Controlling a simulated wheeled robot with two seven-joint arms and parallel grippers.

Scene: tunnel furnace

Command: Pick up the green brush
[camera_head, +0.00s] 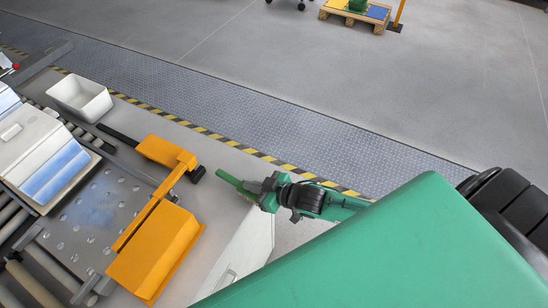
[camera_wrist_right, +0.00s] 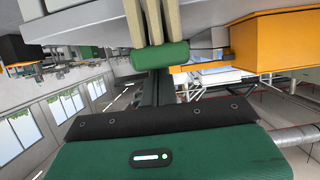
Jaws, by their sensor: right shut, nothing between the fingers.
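The green brush (camera_head: 232,183) shows in the head view as a short green bar at the table's right edge, just left of my right gripper (camera_head: 262,188). In the right wrist view a green rounded piece (camera_wrist_right: 160,55), which looks like the brush, lies just beyond the dark fingers of my right gripper (camera_wrist_right: 157,82). Pale strips extend upward from it there. My right gripper is shut with nothing between its fingers. Whether the fingers touch the brush cannot be told. My left gripper is not in view.
An orange fixture (camera_head: 160,250) stands left of the brush on the table, beside a perforated metal plate (camera_head: 97,215). Open floor (camera_head: 330,60) lies beyond a yellow-black stripe.

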